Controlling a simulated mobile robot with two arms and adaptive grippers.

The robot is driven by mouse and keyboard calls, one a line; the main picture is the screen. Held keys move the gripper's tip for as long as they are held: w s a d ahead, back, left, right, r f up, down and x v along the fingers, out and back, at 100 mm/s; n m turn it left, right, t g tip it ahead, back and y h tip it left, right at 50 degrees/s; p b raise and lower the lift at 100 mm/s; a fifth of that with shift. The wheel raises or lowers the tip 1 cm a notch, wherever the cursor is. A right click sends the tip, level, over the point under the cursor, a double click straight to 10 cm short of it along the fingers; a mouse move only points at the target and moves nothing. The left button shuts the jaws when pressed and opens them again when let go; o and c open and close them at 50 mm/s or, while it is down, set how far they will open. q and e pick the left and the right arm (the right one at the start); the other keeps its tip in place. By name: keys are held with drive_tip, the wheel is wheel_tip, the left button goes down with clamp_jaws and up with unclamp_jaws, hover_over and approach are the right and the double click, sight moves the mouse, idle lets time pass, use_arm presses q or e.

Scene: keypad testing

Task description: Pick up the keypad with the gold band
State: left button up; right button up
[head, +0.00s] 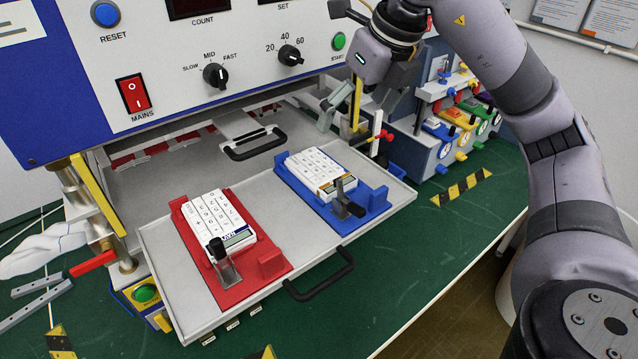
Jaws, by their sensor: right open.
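The keypad with the gold band (317,173) is white and lies in a blue fixture (373,206) on the right half of the pulled-out tray (275,218). Its gold band is at the near end by the small display, partly hidden by a dark clamp (347,199). A second white keypad (213,216) with a dark blue band lies in a red fixture (228,290) to the left. My right gripper (352,112) is open and empty, above and behind the gold-band keypad, apart from it. My left gripper is not in view.
The blue and white machine panel (250,62) overhangs the back of the tray. A black tray handle (320,276) sticks out in front. A rack with coloured clamps (455,125) stands at the right.

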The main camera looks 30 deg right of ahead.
drive_tip(key=f, duration=0.2)
drive_tip(key=p, duration=0.1)
hover_over(326, 175)
drive_tip(key=s, duration=0.3)
drive_tip(key=f, duration=0.9)
drive_tip(key=shift+w+f, duration=0.25)
drive_tip(key=shift+f, duration=0.05)
drive_tip(key=p+x, duration=0.2)
drive_tip(key=x, duration=0.2)
drive_tip(key=shift+w+d+f, duration=0.1)
drive_tip(key=shift+d+f, duration=0.05)
drive_tip(key=shift+f, duration=0.25)
drive_tip(key=shift+w+f, duration=0.1)
drive_tip(key=shift+f, duration=0.15)
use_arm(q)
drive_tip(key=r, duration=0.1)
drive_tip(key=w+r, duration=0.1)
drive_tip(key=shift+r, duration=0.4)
use_arm(e)
drive_tip(key=shift+c, duration=0.3)
drive_tip(key=c, duration=1.2)
drive_tip(key=shift+c, duration=0.3)
drive_tip(key=shift+r, duration=0.1)
